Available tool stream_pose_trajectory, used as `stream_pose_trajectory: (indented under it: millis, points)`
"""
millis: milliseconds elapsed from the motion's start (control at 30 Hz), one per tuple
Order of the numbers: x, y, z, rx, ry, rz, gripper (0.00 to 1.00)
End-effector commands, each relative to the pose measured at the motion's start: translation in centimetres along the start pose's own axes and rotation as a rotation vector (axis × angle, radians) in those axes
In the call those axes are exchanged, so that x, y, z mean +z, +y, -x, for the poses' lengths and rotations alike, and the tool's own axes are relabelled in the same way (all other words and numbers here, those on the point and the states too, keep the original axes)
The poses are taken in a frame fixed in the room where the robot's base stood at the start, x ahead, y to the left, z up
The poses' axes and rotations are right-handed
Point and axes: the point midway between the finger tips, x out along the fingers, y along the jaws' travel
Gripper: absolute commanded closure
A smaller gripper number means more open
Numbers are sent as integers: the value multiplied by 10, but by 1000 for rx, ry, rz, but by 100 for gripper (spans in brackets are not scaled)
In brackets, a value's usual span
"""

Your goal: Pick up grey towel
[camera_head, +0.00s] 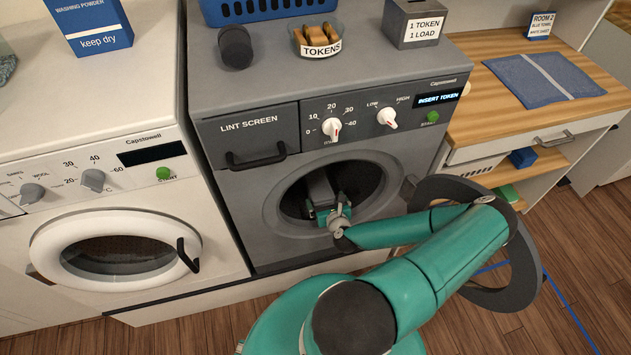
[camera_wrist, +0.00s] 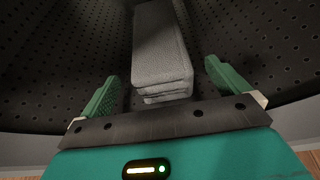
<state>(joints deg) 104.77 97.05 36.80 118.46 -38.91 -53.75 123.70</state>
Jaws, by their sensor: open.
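The grey towel (camera_wrist: 162,50) lies folded in layers inside the dark perforated drum (camera_wrist: 60,70) in the wrist view. Its near end sits between and just ahead of the two green fingers. My gripper (camera_wrist: 160,88) is open, with a finger to each side of the towel and gaps at both sides. In the head view my gripper (camera_head: 326,212) is at the round opening of the grey dryer (camera_head: 240,185), and part of the grey towel (camera_head: 319,188) shows in the opening beyond it.
The dryer's round door (camera_head: 525,265) stands open on the right, close to my arm. A white washer (camera_head: 110,200) with its door shut is on the left. A wooden counter (camera_head: 500,105) with a blue towel (camera_head: 543,78) is on the right.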

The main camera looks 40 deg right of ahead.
Motion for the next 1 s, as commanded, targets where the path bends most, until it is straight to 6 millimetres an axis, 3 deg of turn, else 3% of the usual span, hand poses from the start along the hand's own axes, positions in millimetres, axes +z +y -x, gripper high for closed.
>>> stream_pose_trajectory:
  millis: [267,533,800,833,1000]
  points:
    - [0,1,-26,1,-1,0,0]
    - [0,2,-66,-1,-1,0,0]
    - [1,2,-72,-1,0,-1,0]
    - [1,2,-72,-1,0,-1,2]
    - [1,1,-72,-1,0,-1,35]
